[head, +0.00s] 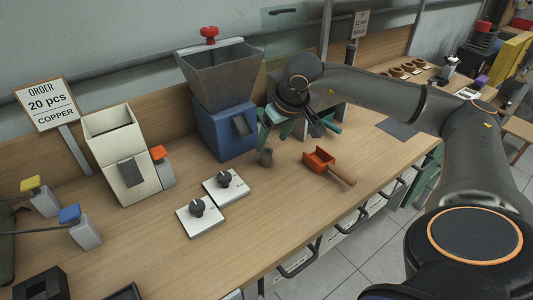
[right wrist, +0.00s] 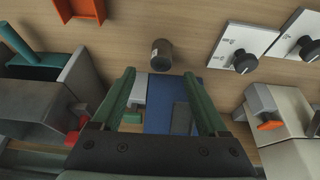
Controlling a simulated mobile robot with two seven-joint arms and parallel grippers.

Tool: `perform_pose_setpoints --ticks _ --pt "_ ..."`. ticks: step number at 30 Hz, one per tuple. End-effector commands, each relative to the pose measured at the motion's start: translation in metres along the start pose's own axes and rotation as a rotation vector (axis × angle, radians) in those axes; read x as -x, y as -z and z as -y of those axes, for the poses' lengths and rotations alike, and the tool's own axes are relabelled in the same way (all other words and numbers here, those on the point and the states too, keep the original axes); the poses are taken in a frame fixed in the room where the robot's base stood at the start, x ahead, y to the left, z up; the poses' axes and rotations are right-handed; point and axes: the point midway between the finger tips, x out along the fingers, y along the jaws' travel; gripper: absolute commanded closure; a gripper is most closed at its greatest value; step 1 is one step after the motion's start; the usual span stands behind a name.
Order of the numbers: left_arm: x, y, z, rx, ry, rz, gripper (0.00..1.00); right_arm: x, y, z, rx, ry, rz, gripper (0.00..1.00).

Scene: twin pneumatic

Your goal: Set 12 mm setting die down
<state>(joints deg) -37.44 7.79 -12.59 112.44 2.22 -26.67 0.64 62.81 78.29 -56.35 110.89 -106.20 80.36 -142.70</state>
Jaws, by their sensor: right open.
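A small dark grey cylinder (head: 266,157), which looks like the 12 mm setting die, stands upright on the wooden bench in front of the blue hopper machine. It also shows in the right wrist view (right wrist: 161,54), just beyond the fingertips, with a small light mark on its side. My right gripper (head: 285,132) is open, its green fingers spread. In the right wrist view the gripper (right wrist: 160,76) has nothing between its fingers, and the cylinder stands apart from them. My left gripper is in no view.
The blue machine (head: 222,131) stands close to the gripper. An orange scoop (head: 319,160) lies to the right. Two white plates with black knobs (head: 198,208) lie front left, near a cream machine (head: 120,160).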

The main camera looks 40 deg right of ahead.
Motion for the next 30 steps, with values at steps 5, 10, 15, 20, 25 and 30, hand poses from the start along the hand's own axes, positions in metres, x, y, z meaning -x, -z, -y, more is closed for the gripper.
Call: perform_pose_setpoints --ticks 5,10,15,20,25,30 --pt "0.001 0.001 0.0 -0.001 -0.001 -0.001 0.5 -0.023 -0.002 0.001 -0.001 0.0 0.005 0.23" --pt "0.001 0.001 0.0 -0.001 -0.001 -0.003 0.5 -0.046 -0.002 0.001 -0.002 0.0 0.003 0.23" --pt "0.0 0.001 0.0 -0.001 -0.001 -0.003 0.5 -0.052 -0.002 0.001 -0.001 0.001 0.002 0.23" --pt "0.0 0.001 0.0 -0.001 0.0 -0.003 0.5 -0.052 -0.002 0.001 -0.001 0.001 0.002 0.26" --pt "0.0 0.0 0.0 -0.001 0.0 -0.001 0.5 -0.052 -0.002 0.001 -0.002 0.001 0.002 0.45" --pt "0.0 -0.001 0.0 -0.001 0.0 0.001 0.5 -0.052 -0.002 0.001 -0.002 0.001 0.001 0.64"
